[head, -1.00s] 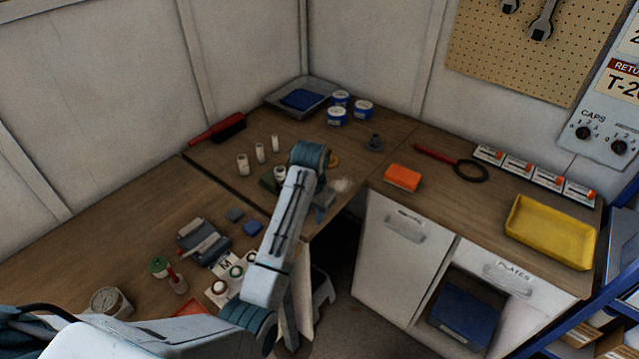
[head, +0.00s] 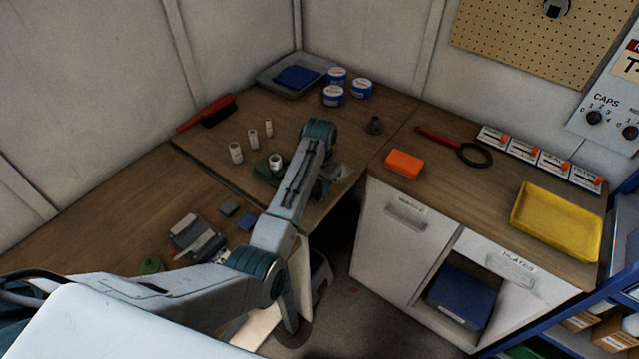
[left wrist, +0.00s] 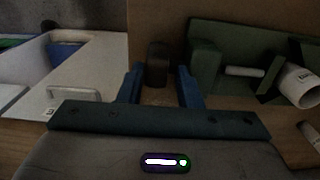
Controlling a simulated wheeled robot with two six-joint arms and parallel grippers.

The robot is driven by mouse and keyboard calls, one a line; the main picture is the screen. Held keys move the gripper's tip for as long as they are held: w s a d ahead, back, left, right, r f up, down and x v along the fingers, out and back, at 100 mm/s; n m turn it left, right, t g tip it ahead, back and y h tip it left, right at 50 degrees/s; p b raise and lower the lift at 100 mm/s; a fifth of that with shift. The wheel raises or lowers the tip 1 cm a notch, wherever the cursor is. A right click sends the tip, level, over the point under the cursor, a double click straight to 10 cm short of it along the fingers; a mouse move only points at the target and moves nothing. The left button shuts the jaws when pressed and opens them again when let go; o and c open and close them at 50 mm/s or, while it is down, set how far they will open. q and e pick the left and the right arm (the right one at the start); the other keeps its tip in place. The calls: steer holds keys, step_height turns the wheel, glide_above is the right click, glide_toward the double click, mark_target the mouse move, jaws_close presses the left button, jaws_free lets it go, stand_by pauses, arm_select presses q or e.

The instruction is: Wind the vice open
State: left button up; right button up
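The green vice (head: 262,172) stands on the bench near its inner front edge, partly hidden behind my left arm in the head view. In the left wrist view its green body (left wrist: 208,62) fills the upper right, with a light rod between green blocks. My left gripper (left wrist: 160,84) is open, its two blue fingers apart. A dark rounded knob (left wrist: 158,62) shows between and just beyond the fingertips; I cannot tell whether they touch it. In the head view the left gripper (head: 325,185) points down beside the vice, mostly hidden by its arm. My right gripper is not in view.
White cylinders (head: 236,152) stand near the vice. A grey fixture (head: 195,238) lies to the left. Cabinets (head: 400,238) stand beyond a floor gap.

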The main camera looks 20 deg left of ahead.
arm_select(q)
steer(key=shift+s+f, duration=0.15)
steer(key=shift+f, duration=0.05)
steer(key=shift+s+d, duration=0.15)
steer(key=shift+d, duration=0.05)
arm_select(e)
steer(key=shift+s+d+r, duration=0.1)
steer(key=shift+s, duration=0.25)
arm_select(q)
steer(key=shift+a+f, duration=0.1)
jaws_close()
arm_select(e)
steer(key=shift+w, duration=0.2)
arm_select(q)
steer(key=shift+t, duration=0.3)
